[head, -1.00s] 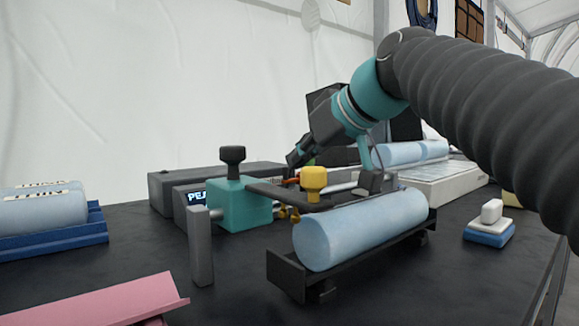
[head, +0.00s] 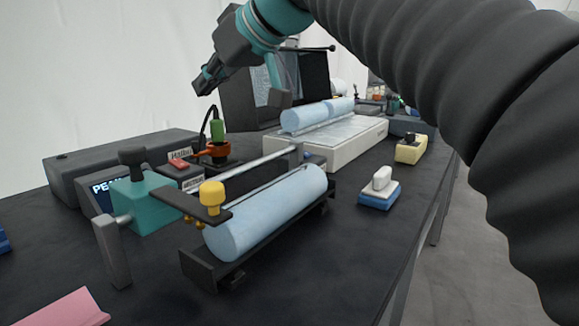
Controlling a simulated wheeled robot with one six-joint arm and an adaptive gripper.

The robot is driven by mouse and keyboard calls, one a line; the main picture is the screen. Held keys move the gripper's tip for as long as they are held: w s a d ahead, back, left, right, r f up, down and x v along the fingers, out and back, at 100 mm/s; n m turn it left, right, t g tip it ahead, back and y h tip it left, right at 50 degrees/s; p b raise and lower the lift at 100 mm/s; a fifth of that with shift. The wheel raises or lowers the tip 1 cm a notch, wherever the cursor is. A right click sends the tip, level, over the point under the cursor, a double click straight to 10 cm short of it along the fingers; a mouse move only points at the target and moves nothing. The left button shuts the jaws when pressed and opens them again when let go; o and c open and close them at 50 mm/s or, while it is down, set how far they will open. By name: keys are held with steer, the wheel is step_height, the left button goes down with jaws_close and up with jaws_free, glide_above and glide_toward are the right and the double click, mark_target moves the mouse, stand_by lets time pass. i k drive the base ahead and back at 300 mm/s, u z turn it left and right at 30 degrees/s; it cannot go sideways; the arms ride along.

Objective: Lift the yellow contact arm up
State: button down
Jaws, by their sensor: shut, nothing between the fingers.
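The contact arm (head: 180,203) is a flat dark bar with a yellow knob (head: 212,193) near its end. It runs from a teal block (head: 148,205) to the near end of a pale blue cylinder (head: 270,210), roughly level. Brass-coloured tips show under it; I cannot tell whether they touch the cylinder. My gripper (head: 203,87) is shut and empty, high above the bench at the upper left. It is well above and apart from the yellow knob, behind it in the picture.
The cylinder lies in a black cradle (head: 205,272). A metal rail (head: 258,162) runs behind it. A green plug with a black cable (head: 217,130) stands behind the contact arm. A white device (head: 345,145) holds more cylinders. A blue-and-white block (head: 378,193) sits right.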

mark_target(206, 209)
steer(key=k, duration=1)
